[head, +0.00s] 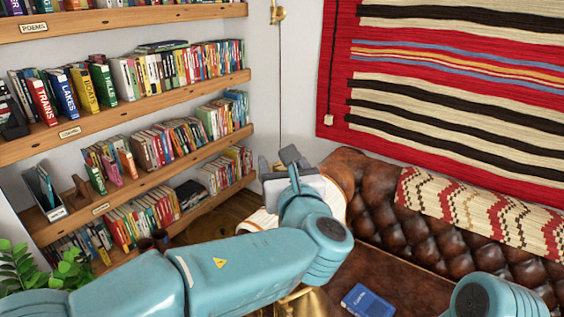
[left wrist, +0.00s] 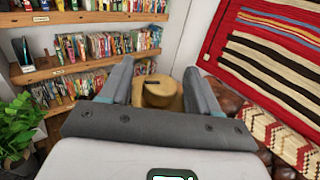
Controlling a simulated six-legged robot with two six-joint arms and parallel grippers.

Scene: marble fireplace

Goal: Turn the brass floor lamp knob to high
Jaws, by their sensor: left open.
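My left gripper (head: 277,162) reaches out in the middle of the head view, its arm crossing from the lower left. In the left wrist view its two fingers (left wrist: 157,75) are spread, and a round brass-coloured knob (left wrist: 162,94) with a dark mark on its face shows between them. I cannot tell whether the fingers touch it. In the head view the gripper and arm hide the knob. A pale, banded rounded thing (head: 258,219), perhaps the lamp's shade, shows behind the arm, and a brass part (head: 312,304) shows below it. My right gripper is out of view.
Bookshelves (head: 190,89) fill the left wall. A tufted brown leather sofa (head: 395,222) with a patterned throw (head: 480,210) stands at the right, a blue book (head: 368,301) on its seat. A striped hanging (head: 450,90) covers the wall. A plant (head: 40,268) is lower left.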

